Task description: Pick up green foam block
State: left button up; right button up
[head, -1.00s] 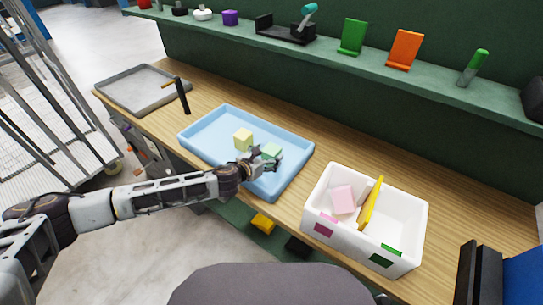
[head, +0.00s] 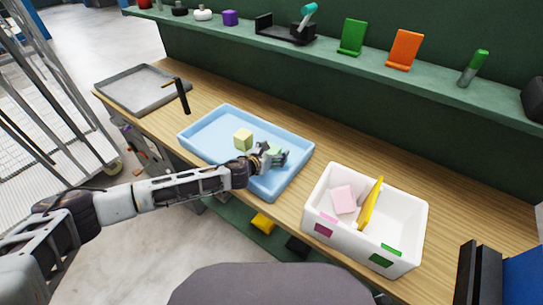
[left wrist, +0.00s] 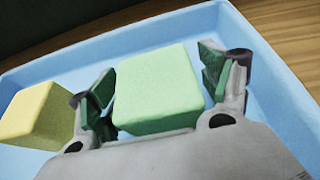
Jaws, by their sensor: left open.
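The green foam block (left wrist: 158,85) sits in the light blue tray (head: 205,134). In the head view the block (head: 274,150) is mostly hidden by my left gripper (head: 277,156). In the left wrist view my left gripper (left wrist: 160,82) is open, with one finger on each side of the green block. A narrow gap shows between the right finger and the block; the left finger is very close to it, and I cannot tell whether it touches. My right gripper is not in view.
A yellow foam block (head: 243,139) lies left of the green one in the tray, close to my left finger. A white box (head: 414,225) with a yellow divider (head: 371,203) holds pink foam (head: 343,199). A grey tray (head: 125,88) stands at far left.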

pick_arm(q)
jog(key=shift+w+d, duration=0.15)
jog(key=shift+w, duration=0.05)
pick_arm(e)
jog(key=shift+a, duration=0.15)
pick_arm(q)
jog(key=c, duration=0.7)
jog(key=shift+c, duration=0.6)
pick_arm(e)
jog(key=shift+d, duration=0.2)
